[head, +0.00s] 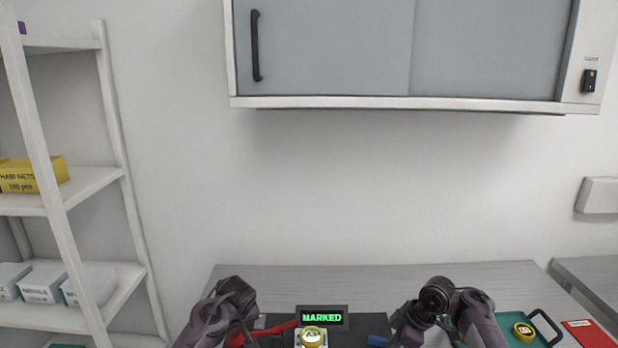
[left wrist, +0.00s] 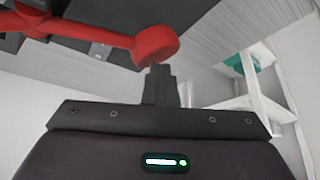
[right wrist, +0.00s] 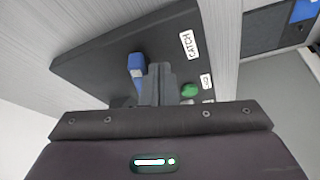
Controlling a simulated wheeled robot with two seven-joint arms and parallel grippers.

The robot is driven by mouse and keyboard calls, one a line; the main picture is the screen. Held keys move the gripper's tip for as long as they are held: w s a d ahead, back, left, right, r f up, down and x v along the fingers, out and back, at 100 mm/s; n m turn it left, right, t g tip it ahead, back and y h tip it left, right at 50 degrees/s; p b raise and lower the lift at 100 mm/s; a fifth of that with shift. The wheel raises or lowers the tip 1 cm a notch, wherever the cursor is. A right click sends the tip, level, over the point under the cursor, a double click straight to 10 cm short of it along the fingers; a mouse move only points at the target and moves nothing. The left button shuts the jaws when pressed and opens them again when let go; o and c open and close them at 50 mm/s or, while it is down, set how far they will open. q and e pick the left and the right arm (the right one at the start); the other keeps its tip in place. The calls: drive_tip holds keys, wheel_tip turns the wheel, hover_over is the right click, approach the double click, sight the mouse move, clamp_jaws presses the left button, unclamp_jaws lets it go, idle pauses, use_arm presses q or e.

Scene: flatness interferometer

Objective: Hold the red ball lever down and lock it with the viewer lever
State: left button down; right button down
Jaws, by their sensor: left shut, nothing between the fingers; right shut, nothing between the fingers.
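The red ball lever (left wrist: 155,47) crosses the left wrist view, its ball end at the tips of my left gripper (left wrist: 161,72). The gripper is shut and empty; whether it touches the ball I cannot tell. In the head view the red lever (head: 276,328) runs along the left of the dark instrument. A blue-ended lever (right wrist: 137,66) stands on the dark panel near a CATCH label. My right gripper (right wrist: 158,72) is shut and empty, its tips close beside the blue end. The blue end also shows in the head view (head: 377,341).
A green display (head: 321,317) reads MARKED above a round yellow-topped piece (head: 313,336). A green button (right wrist: 190,90) sits right of my right fingers. A green tray (head: 505,320) with a yellow disc (head: 523,331) and a red card (head: 587,333) lie right.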

use_arm(q)
drive_tip(key=shift+f, duration=0.1)
use_arm(e)
drive_tip(key=shift+f, duration=0.9)
drive_tip(key=shift+w+d, duration=0.1)
drive_tip(key=shift+d, duration=0.05)
drive_tip(key=shift+w+d, duration=0.15)
drive_tip(key=shift+d, duration=0.1)
wheel_tip(320, 180, up, 7)
idle(0.6)
drive_tip(key=shift+a+r, duration=0.1)
